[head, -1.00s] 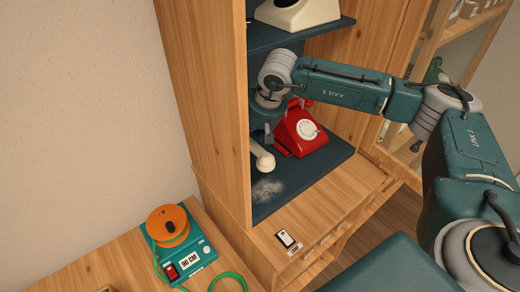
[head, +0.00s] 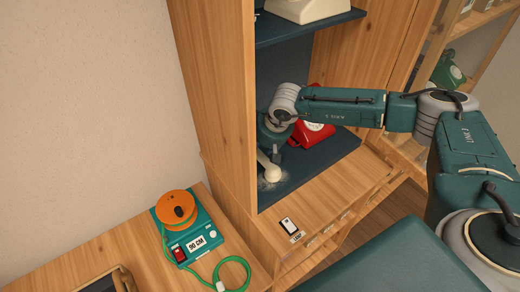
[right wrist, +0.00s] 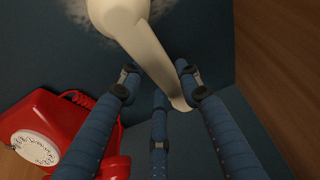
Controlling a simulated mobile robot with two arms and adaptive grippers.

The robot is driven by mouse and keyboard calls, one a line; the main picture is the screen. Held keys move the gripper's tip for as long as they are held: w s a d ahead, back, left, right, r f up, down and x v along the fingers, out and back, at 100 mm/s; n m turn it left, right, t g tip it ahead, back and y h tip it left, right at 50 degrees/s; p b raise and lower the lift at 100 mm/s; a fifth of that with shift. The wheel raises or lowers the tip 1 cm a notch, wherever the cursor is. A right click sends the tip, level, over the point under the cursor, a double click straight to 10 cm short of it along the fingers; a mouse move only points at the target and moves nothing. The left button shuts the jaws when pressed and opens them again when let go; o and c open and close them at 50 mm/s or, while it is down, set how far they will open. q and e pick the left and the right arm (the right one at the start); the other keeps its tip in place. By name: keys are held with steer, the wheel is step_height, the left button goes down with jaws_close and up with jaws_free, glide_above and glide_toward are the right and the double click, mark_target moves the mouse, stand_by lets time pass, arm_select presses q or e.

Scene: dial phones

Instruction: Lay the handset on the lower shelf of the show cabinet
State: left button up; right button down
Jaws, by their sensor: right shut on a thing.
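The cream handset (head: 269,168) is at the left part of the lower shelf (head: 318,166) of the show cabinet, a dark blue board. My right gripper (head: 273,150) is shut on it, the fingers partly hidden behind my wrist. In the right wrist view, the handset (right wrist: 155,52) runs between the blue fingers (right wrist: 159,88), its rounded end over a pale speckled patch. I cannot tell whether it touches the shelf. A red dial phone (head: 313,136) stands behind, partly covered by my arm; it also shows in the right wrist view (right wrist: 45,130). My left gripper is out of view.
A cream phone (head: 308,9) stands on the upper shelf above my arm. The cabinet's wooden side panel (head: 215,95) rises close left of my gripper. A teal device with an orange reel (head: 178,209) sits on the left table. The lower shelf's front is bare.

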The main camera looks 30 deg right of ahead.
steer(key=c, duration=1.2)
jaws_free()
steer(key=shift+f, duration=0.1)
steer(key=shift+r, duration=0.4)
steer(key=b+v, duration=0.2)
steer(key=v, duration=0.9)
steer(key=shift+s+r+b, duration=0.15)
steer(key=shift+r+b, duration=0.1)
steer(key=shift+b, duration=0.1)
